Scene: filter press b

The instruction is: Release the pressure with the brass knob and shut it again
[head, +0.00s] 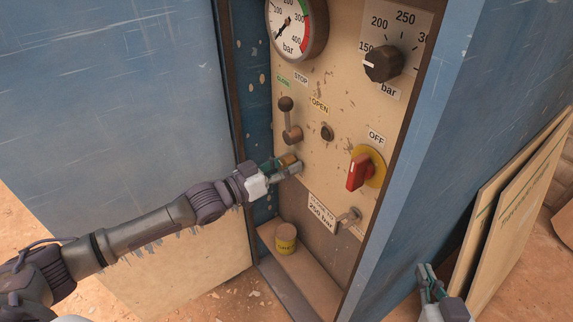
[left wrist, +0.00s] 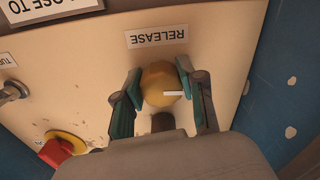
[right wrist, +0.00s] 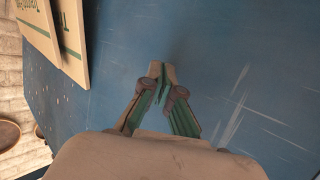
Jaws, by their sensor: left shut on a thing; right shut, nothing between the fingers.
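The brass knob (left wrist: 160,84) sits on the cream panel below its RELEASE label (left wrist: 156,37) in the left wrist view, where the picture is upside down. A short white mark shows on the knob's face. My left gripper (left wrist: 156,88) is shut on the knob, one finger on each side. In the head view the knob (head: 289,160) is partly hidden by my left gripper (head: 285,168). The pressure gauge (head: 296,22) is at the top, its needle pointing to the lower left, near the low end. My right gripper (right wrist: 158,75) is shut and empty, beside the blue cabinet side.
The panel also holds a black dial (head: 382,64), a lever (head: 289,120), a red switch (head: 359,172) and a small metal key or tap (head: 349,216). A yellow tin (head: 286,238) stands on the ledge below. Boards (head: 510,210) lean at the right. An open blue door (head: 110,100) is at left.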

